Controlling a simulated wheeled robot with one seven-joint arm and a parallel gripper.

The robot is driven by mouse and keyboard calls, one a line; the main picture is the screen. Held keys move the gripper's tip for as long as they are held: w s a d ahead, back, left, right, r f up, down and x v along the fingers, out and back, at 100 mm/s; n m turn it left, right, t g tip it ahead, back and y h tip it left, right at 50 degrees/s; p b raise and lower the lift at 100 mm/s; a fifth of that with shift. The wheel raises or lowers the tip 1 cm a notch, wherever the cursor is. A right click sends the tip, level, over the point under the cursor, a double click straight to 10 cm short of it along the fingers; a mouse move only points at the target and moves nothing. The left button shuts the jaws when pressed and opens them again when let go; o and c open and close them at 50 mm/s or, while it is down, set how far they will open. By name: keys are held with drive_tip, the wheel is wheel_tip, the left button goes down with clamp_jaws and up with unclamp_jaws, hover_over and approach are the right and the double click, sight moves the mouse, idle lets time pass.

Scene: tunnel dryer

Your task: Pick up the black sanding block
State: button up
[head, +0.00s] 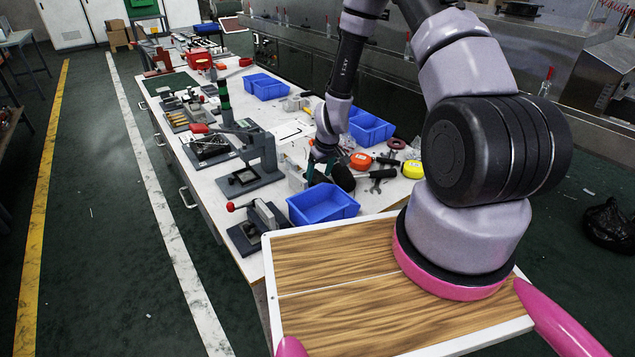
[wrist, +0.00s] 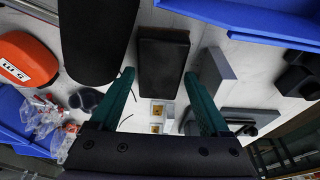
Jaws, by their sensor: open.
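In the wrist view a black rectangular block (wrist: 163,65), which looks like the sanding block, lies on the white tabletop. My gripper (wrist: 158,76) is open, with its two teal fingers apart. The block appears between and beyond the fingertips, and no grip on it is visible. In the head view my gripper (head: 322,168) is low over the bench, beside a black rounded object (head: 343,178). I cannot make out the block there; my arm and nearby items crowd that spot.
The black rounded object (wrist: 95,38) lies left of the block; a grey block (wrist: 220,66) stands close right. An orange tape measure (wrist: 27,60) is farther left. A blue bin (head: 322,203) stands in front, another (head: 368,128) behind. A grey press (head: 258,155) stands left.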

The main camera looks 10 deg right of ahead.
sight(318, 178)
drive_tip(key=shift+x, duration=0.75)
drive_tip(key=c, duration=1.1)
drive_tip(key=shift+r, duration=5)
